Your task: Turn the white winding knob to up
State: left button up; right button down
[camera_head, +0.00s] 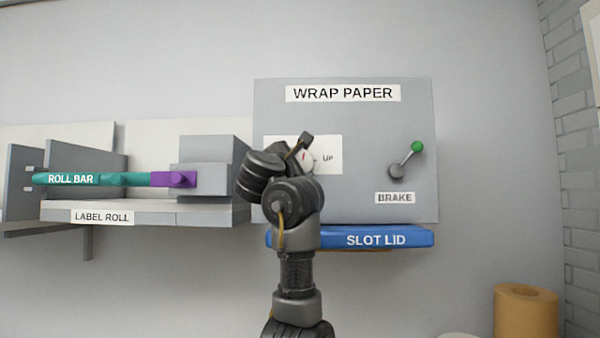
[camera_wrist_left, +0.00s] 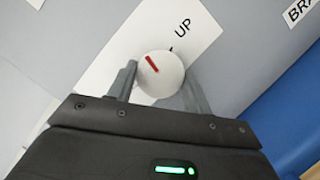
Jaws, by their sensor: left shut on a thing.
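The white winding knob (camera_head: 309,164) sits on a white plate on the grey WRAP PAPER panel (camera_head: 360,130), mostly hidden behind my left gripper (camera_head: 300,152) in the head view. In the left wrist view the round knob (camera_wrist_left: 160,78) shows between the two fingers of my left gripper (camera_wrist_left: 160,90), which is shut on it. The knob's red mark points to the upper left there. The black tick by the UP label (camera_wrist_left: 183,27) lies clockwise of the mark, so the two are not in line. My right gripper is not in view.
A brake lever with a green ball (camera_head: 417,147) is on the panel's right. A blue slot lid (camera_head: 350,238) runs below the panel. A teal roll bar (camera_head: 120,180) with a purple end (camera_head: 173,180) is at left. A brown paper roll (camera_head: 526,312) stands at lower right.

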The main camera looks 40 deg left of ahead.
pick_arm(q)
jog(key=shift+r+m+g+h+b, duration=0.1)
jog(key=shift+m+g+h+b, duration=0.45)
jog(key=shift+m, duration=1.45)
jog(key=shift+r+m+g+h+b, duration=0.15)
jog(key=shift+m+g+b, duration=0.75)
jog(key=shift+m, duration=1.1)
jog(key=shift+r+m+g+h+b, duration=0.15)
jog(key=shift+m+g+b, duration=0.6)
jog(key=shift+m, duration=1.25)
jog(key=o, duration=1)
